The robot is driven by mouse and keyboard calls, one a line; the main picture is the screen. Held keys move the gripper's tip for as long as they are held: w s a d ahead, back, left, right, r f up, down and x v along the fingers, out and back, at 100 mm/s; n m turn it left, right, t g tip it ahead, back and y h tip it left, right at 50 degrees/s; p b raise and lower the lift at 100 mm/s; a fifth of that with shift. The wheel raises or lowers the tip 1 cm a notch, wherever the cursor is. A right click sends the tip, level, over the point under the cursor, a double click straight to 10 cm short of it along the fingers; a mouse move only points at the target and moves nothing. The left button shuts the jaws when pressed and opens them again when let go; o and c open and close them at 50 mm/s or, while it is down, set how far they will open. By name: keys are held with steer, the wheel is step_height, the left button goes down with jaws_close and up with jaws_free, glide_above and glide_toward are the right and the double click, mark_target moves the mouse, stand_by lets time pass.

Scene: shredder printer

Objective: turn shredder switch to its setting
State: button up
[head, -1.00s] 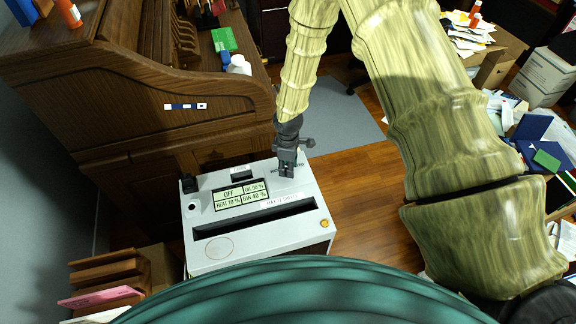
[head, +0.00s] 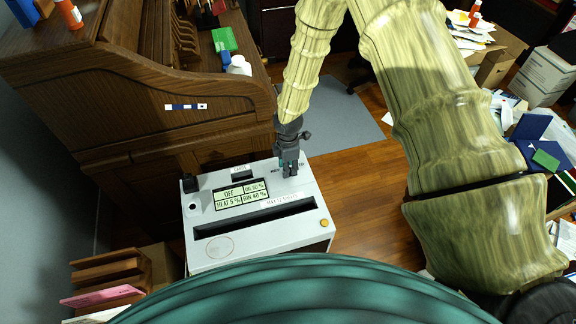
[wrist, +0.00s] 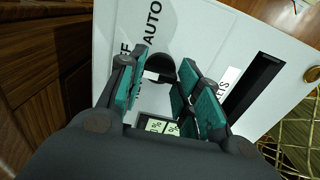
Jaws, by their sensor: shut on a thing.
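The shredder (head: 270,239) is a pale grey box below the desk side, with a long dark slot on top. Its switch (wrist: 168,65) is a dark rounded knob between my fingertips in the wrist view. AUTO is readable beside it; another label, ending in F, is partly hidden by a finger. My gripper (head: 290,172) points down at the far right corner of the shredder top and is shut on the switch. The switch's pointer direction cannot be made out. The shredder display (head: 241,195) reads OFF, with heat, bin and oil percentages.
A wooden roll-top desk (head: 150,70) stands behind and left of the shredder. A black knob-like part (head: 190,184) rises at the shredder's far left corner. An orange button (head: 325,222) sits at its right edge.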

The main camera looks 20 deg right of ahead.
steer(key=o, duration=1)
step_height(320, 180, up, 12)
steer(key=shift+r, duration=0.1)
steer(key=shift+d, duration=0.1)
stand_by(0.7)
